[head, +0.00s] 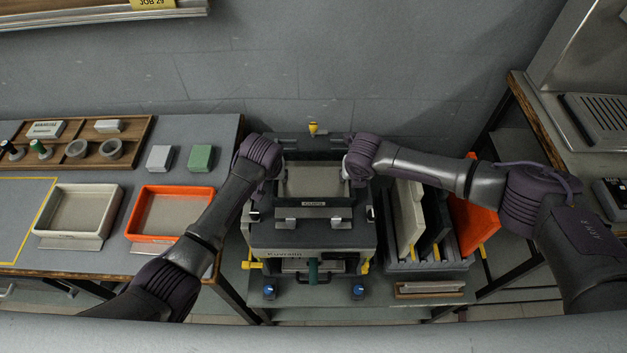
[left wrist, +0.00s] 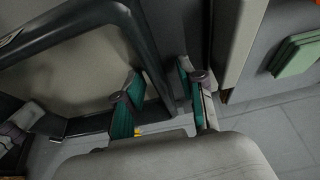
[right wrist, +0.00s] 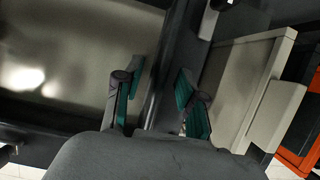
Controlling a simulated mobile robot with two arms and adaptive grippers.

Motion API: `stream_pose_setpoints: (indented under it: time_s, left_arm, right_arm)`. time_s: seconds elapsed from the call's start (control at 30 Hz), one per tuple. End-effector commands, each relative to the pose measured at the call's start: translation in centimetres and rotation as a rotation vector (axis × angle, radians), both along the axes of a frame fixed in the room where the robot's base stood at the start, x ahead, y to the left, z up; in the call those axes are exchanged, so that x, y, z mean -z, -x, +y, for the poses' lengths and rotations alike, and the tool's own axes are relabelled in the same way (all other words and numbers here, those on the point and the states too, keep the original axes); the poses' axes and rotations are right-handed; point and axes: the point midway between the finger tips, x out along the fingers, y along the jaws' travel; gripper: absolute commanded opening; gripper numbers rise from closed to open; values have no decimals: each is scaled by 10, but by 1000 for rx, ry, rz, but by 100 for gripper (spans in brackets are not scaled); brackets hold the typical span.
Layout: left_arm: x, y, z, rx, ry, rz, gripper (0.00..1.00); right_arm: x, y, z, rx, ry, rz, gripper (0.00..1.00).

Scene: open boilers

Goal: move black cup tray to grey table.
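The black cup tray (head: 313,180) has a dark rim and a beige-grey inside, and sits on top of the boiler machine (head: 310,238). The grey-topped table (head: 205,128) stands to the left. My left gripper (head: 263,170) is at the tray's left side; in the left wrist view its teal-padded fingers (left wrist: 158,98) stand apart on either side of the dark rim. My right gripper (head: 350,168) is at the tray's right side; in the right wrist view its fingers (right wrist: 158,98) also stand apart around the dark rim. I see no firm contact.
A white tray (head: 48,234) and an orange tray (head: 140,232) lie on the grey table, with a wooden rack (head: 130,143) behind. Green and grey blocks sit nearby. Right of the machine, a rack (head: 432,266) holds upright panels. The wall closes off the back.

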Motion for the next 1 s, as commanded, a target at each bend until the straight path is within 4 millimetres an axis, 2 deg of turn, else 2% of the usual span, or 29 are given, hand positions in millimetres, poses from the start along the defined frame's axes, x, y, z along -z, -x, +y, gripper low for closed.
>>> stream_pose_setpoints:
  time_s: [0.03, 0.27, 0.77, 1.0]
  left_arm:
    - [0, 0, 0, 0, 0, 0, 40]
    - [0, 0, 0, 0, 0, 0, 1]
    - [0, 0, 0, 0, 0, 0, 0]
    - [-9, -1, 0, 0, 0, -3, 0]
  right_arm:
    - [0, 0, 0, 0, 0, 0, 40]
    - [0, 0, 0, 0, 0, 0, 1]
    - [-1, 0, -1, 1, 1, -1, 0]
    - [-9, -1, 0, 1, 1, -2, 0]
